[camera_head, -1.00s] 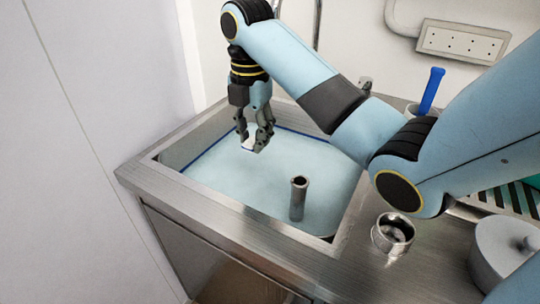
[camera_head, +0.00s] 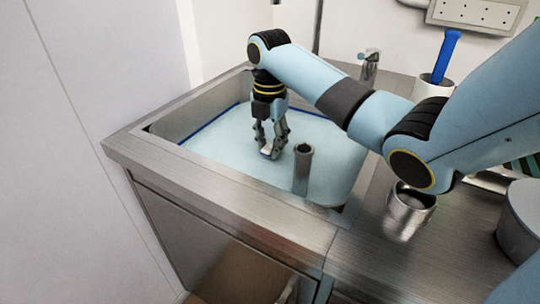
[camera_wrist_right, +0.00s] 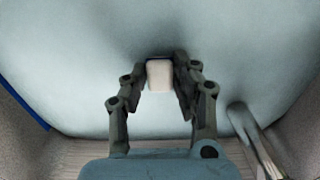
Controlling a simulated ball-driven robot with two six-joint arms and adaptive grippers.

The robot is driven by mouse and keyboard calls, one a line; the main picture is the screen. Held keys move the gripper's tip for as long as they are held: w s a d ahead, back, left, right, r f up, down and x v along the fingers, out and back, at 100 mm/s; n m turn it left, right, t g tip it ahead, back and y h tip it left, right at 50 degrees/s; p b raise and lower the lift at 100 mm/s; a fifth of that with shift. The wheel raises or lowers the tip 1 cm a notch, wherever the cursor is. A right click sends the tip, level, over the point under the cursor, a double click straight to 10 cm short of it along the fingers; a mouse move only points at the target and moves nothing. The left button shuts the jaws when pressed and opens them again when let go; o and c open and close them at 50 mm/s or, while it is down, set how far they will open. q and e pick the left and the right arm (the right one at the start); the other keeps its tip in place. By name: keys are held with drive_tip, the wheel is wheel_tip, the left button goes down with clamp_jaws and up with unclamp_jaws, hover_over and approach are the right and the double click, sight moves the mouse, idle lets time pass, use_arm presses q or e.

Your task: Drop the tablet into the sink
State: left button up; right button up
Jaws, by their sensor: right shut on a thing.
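My right gripper (camera_head: 269,151) is inside the sink (camera_head: 215,149), low over its pale blue bottom, pointing down. It is shut on the tablet (camera_wrist_right: 159,75), a small whitish block between the fingertips in the right wrist view. In the head view only a small pale bit of the tablet shows at the fingertips. I cannot tell whether the tablet touches the sink bottom. My left gripper is not in view.
An upright metal pipe (camera_head: 302,170) stands in the sink, just right of the gripper. A metal cup (camera_head: 408,214) and a grey lidded pot (camera_head: 520,222) stand on the counter at right. A blue-handled tool (camera_head: 446,57) stands in a white container behind. A tap (camera_head: 370,66) is at the back.

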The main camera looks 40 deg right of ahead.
sight(270, 146)
drive_tip(key=shift+f+b, duration=0.3)
drive_tip(key=shift+f, duration=1.7)
drive_tip(key=shift+f, duration=0.15)
drive_tip(key=shift+f, duration=0.35)
drive_tip(key=shift+f, duration=0.1)
drive_tip(key=o, duration=0.9)
drive_tip(key=shift+o, duration=0.2)
wheel_tip(270, 146, up, 13)
drive_tip(key=shift+r+p, duration=0.1)
drive_tip(key=shift+p, duration=0.65)
